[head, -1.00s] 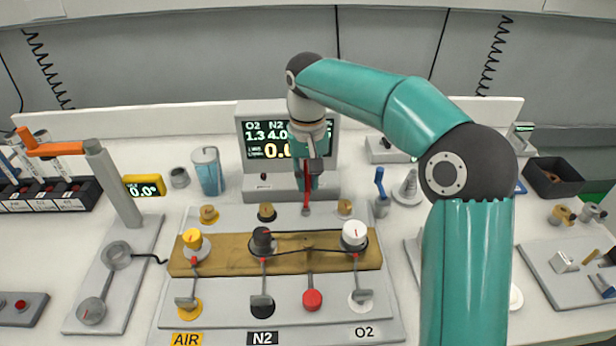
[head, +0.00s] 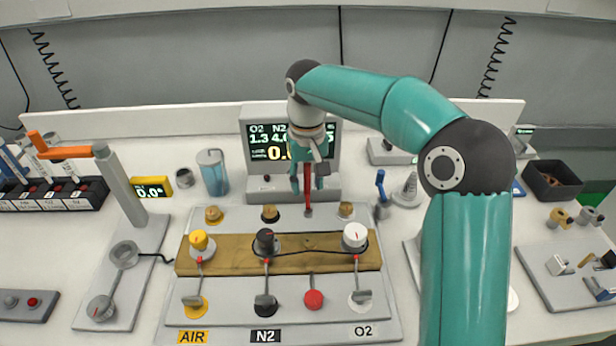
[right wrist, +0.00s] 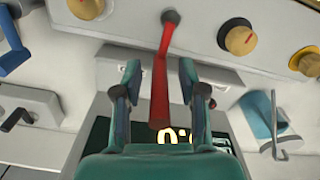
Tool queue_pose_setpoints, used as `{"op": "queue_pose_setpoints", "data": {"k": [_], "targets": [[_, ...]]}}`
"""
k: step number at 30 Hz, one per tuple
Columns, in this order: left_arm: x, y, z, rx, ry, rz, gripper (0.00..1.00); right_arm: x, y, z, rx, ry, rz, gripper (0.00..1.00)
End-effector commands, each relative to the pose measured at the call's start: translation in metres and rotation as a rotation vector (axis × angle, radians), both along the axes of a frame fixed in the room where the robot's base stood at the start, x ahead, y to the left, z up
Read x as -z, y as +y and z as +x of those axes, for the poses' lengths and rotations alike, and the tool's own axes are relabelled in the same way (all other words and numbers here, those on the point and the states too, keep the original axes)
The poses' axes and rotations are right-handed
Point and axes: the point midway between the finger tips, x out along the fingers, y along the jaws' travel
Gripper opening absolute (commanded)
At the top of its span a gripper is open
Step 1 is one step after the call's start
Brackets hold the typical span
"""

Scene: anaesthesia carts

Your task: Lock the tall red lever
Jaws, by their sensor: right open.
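The tall red lever (head: 308,190) stands upright at the back of the grey valve panel (head: 240,216), in front of the display. My right gripper (head: 308,184) is open, with one finger on each side of the lever's upper part. In the right wrist view the red lever (right wrist: 160,85) runs between the two spread fingers (right wrist: 160,72). Gaps show on both sides, so the fingers look apart from it. My left gripper is not in view.
A display (head: 262,120) stands close behind the lever. Brass knobs (head: 270,213) flank the lever's base. A blue cup (head: 213,174) stands to the left and a small blue lever (head: 380,186) to the right. A grey post with an orange handle (head: 68,152) is at far left.

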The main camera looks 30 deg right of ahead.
Motion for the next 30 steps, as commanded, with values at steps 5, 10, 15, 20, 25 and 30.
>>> {"op": "queue_pose_setpoints", "data": {"k": [5, 10, 15, 20, 25, 30], "targets": [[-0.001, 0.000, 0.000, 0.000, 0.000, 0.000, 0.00, -0.009, 0.000, 0.001, 0.000, -0.002, -0.001, 0.41], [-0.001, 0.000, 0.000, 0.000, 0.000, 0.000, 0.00, -0.035, 0.000, 0.001, 0.000, -0.005, 0.000, 0.41], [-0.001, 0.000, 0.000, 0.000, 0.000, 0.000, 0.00, -0.071, 0.000, 0.001, 0.000, -0.005, 0.000, 0.41], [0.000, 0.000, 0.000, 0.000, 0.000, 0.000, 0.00, -0.097, 0.000, 0.001, 0.000, -0.003, 0.000, 0.41], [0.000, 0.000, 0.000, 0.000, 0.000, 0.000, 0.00, -0.113, 0.000, 0.001, 0.000, -0.001, 0.000, 0.41], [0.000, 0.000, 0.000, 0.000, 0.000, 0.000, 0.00, -0.118, 0.000, 0.000, 0.000, 0.001, 0.000, 0.41]]}}
